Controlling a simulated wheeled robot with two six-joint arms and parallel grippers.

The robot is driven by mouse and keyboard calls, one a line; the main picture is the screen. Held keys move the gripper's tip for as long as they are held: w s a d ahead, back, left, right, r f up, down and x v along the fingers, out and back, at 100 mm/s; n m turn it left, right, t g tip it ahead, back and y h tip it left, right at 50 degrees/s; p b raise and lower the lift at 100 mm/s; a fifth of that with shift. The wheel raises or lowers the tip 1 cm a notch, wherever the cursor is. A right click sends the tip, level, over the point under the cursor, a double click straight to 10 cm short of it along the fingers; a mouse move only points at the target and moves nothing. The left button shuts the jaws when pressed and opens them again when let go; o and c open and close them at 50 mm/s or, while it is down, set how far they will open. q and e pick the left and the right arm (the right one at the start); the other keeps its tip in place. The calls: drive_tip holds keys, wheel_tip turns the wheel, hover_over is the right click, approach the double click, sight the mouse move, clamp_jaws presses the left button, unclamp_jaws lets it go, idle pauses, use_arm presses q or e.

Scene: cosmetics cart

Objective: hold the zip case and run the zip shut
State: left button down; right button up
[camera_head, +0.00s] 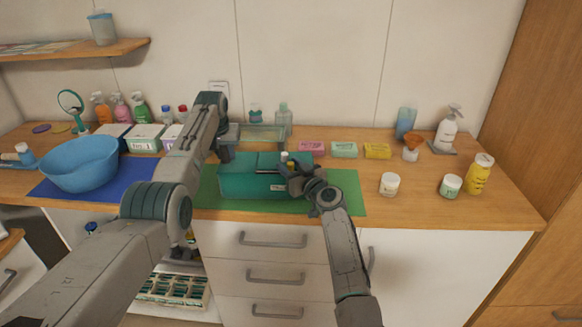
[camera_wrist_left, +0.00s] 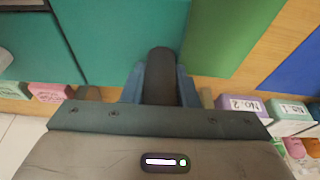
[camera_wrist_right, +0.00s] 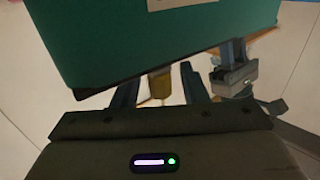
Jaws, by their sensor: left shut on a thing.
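The teal zip case (camera_head: 250,184) lies on the green mat (camera_head: 346,190), with a dark strip along its top. It also fills the top of both wrist views. My left gripper (camera_head: 226,153) is at the case's back left corner, shut on a dark rounded tab (camera_wrist_left: 161,75) beside the teal wall. My right gripper (camera_head: 289,172) is at the case's right end. In the right wrist view its fingers (camera_wrist_right: 160,88) are apart, with a yellow-brown piece (camera_wrist_right: 160,84) showing between them. I cannot tell whether that piece is the zip pull. The zip's closure is hidden.
A blue bowl (camera_head: 80,163) stands on a blue mat at the left. Pink, green and yellow boxes (camera_head: 344,150) line the back. White jars (camera_head: 389,184) and a yellow bottle (camera_head: 479,174) stand at the right. The counter right of the green mat has free room.

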drive_tip(key=v, duration=1.2)
